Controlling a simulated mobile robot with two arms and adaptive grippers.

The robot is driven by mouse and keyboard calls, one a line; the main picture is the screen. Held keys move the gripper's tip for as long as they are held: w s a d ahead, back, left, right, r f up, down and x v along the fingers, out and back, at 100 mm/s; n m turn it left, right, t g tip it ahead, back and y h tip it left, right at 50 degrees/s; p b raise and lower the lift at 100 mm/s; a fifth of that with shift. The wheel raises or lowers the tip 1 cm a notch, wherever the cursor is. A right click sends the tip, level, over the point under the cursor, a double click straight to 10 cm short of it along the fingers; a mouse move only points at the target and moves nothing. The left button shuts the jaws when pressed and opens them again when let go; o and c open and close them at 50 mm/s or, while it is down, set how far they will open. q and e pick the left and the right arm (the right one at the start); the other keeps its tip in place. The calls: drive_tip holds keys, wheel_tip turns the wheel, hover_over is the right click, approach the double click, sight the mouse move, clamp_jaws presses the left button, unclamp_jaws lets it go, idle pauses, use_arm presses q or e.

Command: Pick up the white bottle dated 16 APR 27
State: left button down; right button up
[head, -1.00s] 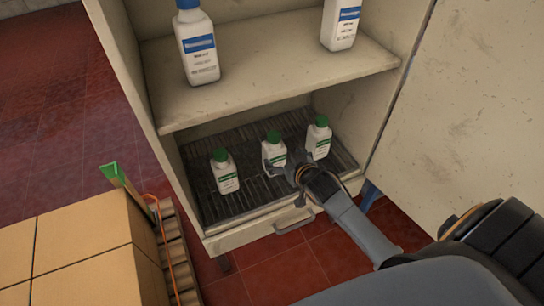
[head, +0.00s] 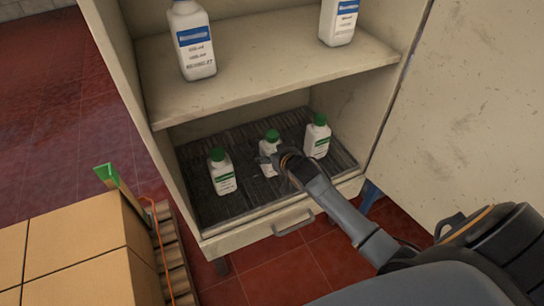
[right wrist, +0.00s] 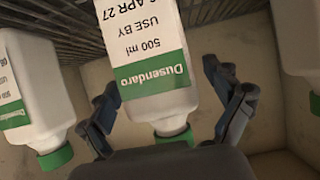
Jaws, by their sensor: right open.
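A white bottle (head: 269,154) with a green cap and green label stands in the middle of three on the lower shelf. In the right wrist view the bottle (right wrist: 148,35) appears upside down. Its label reads "Dusendaro", "500 ml", "USE BY" and a date ending "6 APR 27", with the first part cut off. My right gripper (right wrist: 160,82) is open, one finger on each side of this bottle; contact cannot be told. In the head view the right gripper (head: 270,161) partly covers the bottle. My left gripper is out of view.
Similar green-capped bottles stand to the left (head: 223,175) and right (head: 316,140) on the ribbed dark lower shelf (head: 240,205). The upper shelf (head: 270,75) holds two larger blue-labelled bottles. An open door (head: 465,110) is at right, boxes (head: 80,255) at left.

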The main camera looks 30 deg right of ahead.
drive_tip(key=shift+c, duration=0.2)
drive_tip(key=c, duration=1.5)
drive_tip(key=shift+r, duration=0.1)
drive_tip(key=shift+c, duration=1.4)
drive_tip(key=shift+r, duration=0.1)
